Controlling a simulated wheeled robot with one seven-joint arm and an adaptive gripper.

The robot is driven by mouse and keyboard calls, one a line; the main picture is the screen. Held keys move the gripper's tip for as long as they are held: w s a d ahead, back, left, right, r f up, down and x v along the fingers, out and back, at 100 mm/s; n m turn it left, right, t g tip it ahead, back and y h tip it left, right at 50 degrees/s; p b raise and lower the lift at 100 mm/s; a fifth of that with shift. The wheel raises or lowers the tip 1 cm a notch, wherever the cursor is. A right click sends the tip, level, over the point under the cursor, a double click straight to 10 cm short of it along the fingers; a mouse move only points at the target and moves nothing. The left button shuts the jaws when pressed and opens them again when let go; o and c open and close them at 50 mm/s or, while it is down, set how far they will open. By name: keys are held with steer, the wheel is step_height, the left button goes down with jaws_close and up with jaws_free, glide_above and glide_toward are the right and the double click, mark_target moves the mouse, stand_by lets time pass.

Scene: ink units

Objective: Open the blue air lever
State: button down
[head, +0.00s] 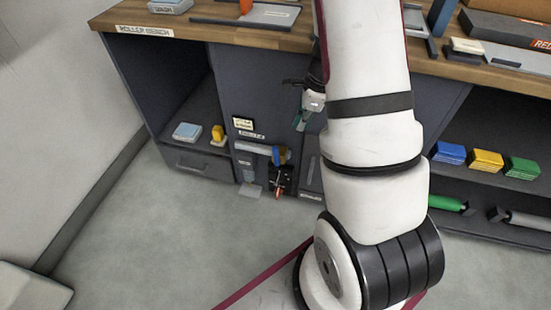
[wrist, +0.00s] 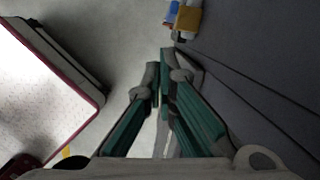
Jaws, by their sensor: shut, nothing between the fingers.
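The blue lever (head: 281,153) shows in the head view on the front of the dark cabinet, beside a yellow part and above a red-tipped piece (head: 279,190). A blue and yellow fitting (wrist: 184,18), likely the same one, shows at the top of the wrist view, partly cut off by the frame edge. My gripper (head: 301,119) is above and slightly right of the lever in the head view, apart from it. Its teal fingers (wrist: 159,75) are shut and empty in the wrist view.
A wooden worktop (head: 220,30) with tools runs above the cabinet. The open shelf at left holds a light blue box (head: 187,131) and a yellow item (head: 217,133). Coloured boxes (head: 487,159) stand on the right shelf. The grey floor (head: 150,230) in front is mostly clear.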

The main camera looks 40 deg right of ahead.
mark_target(277, 156)
steer(key=f, duration=0.1)
steer(key=d+f+m, duration=0.1)
steer(key=f, duration=0.1)
steer(key=s+f+m+b, duration=0.1)
steer(key=f, duration=0.1)
steer(key=shift+d+f, duration=0.1)
steer(key=shift+d, duration=0.25)
steer(key=shift+w, duration=0.1)
steer(key=w+a+f+b, duration=0.1)
steer(key=w+f+b, duration=0.1)
steer(key=f, duration=0.3)
steer(key=w+a+f+b, duration=0.2)
steer(key=f+b, duration=0.1)
steer(key=f, duration=0.2)
steer(key=shift+w+a+b, duration=0.15)
steer(key=shift+a+b, duration=0.1)
steer(key=shift+b, duration=0.15)
steer(key=shift+a+g+h+p, duration=0.1)
steer(key=shift+g+h+p, duration=0.3)
steer(key=shift+p, duration=0.25)
